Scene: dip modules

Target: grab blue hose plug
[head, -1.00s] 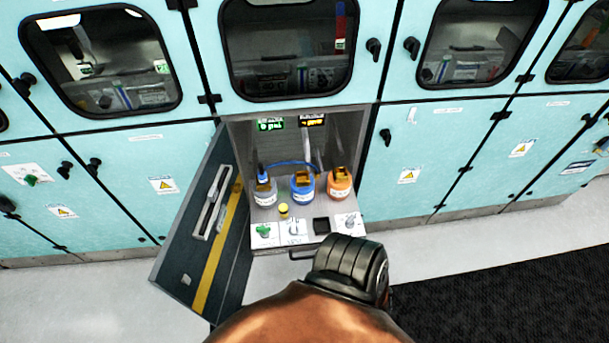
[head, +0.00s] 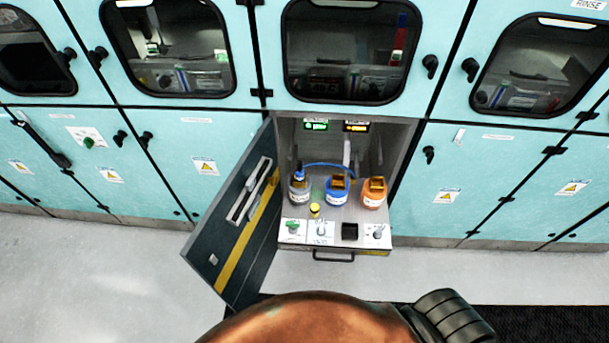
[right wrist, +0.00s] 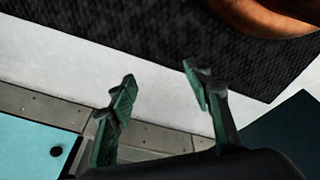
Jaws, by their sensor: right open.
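The blue hose plug (head: 299,171) stands at the top of the grey-capped bottle (head: 299,190) at the left of the open cabinet's shelf. A blue hose (head: 325,164) arcs from near it toward the right. My right gripper (right wrist: 157,85) is open and empty in the right wrist view, above the floor and away from the cabinet's bottles. Neither gripper's fingers show in the head view.
The dark cabinet door (head: 232,222) hangs open on the left. A pulled-out drawer (head: 335,240) carries a green knob (head: 292,226), a yellow knob (head: 315,209) and a black square socket (head: 350,231). Free floor (head: 110,260) and a dark mat (head: 520,325) lie in front.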

